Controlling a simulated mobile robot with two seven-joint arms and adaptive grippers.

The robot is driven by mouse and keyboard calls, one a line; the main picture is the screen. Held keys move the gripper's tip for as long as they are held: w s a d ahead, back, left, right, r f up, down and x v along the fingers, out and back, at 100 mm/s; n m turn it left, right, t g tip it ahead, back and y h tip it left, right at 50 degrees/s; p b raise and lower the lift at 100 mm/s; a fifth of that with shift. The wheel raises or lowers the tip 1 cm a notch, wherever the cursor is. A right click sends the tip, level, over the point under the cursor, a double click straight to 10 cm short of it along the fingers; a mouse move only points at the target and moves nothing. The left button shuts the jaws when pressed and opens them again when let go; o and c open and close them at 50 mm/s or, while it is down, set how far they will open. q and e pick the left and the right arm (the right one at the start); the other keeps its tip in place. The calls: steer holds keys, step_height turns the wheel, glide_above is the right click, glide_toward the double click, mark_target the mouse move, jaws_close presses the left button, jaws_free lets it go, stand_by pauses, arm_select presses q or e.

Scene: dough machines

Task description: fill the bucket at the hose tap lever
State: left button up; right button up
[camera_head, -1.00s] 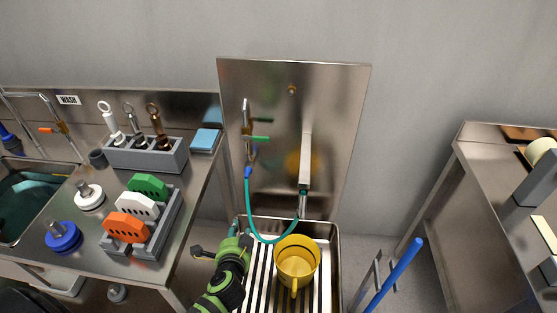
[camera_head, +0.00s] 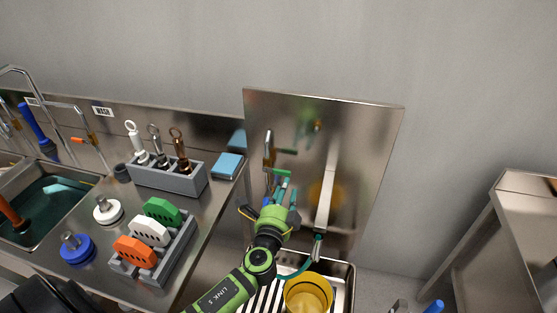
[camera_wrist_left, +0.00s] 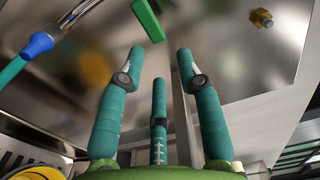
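The green tap lever (camera_head: 284,171) sticks out from the tap on the steel back panel; it also shows at the top of the left wrist view (camera_wrist_left: 148,18). My left gripper (camera_head: 283,184) is just below the lever. In the left wrist view its teal fingers (camera_wrist_left: 161,62) are spread and empty, apart from the lever. The yellow bucket (camera_head: 308,295) stands upright on the slatted basin floor, its lower part cut off by the frame. The teal hose (camera_head: 294,274) runs partly behind my arm to a nozzle (camera_head: 317,246) above the bucket. No water is visible. My right gripper is not in view.
A steel counter (camera_head: 205,225) at left holds a grey tool rack (camera_head: 180,180) and a rack of coloured scrapers. A water-filled sink (camera_head: 45,210) lies farther left. A steel table (camera_head: 525,220) stands at right. A blue handle (camera_head: 434,306) shows near the basin.

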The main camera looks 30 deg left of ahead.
mark_target(290, 175)
arm_select(q)
steer(key=shift+x, duration=2.25)
steer(key=shift+r, duration=0.25)
steer(key=shift+w+a+f, duration=0.1)
steer(key=shift+w, duration=0.1)
steer(key=shift+w+f+b, duration=0.25)
steer(key=shift+w+b, duration=0.1)
steer(key=shift+w, duration=0.25)
steer(key=shift+a, duration=0.1)
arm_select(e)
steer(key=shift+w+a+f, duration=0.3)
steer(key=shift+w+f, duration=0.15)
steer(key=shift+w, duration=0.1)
arm_select(q)
steer(key=shift+w, duration=0.1)
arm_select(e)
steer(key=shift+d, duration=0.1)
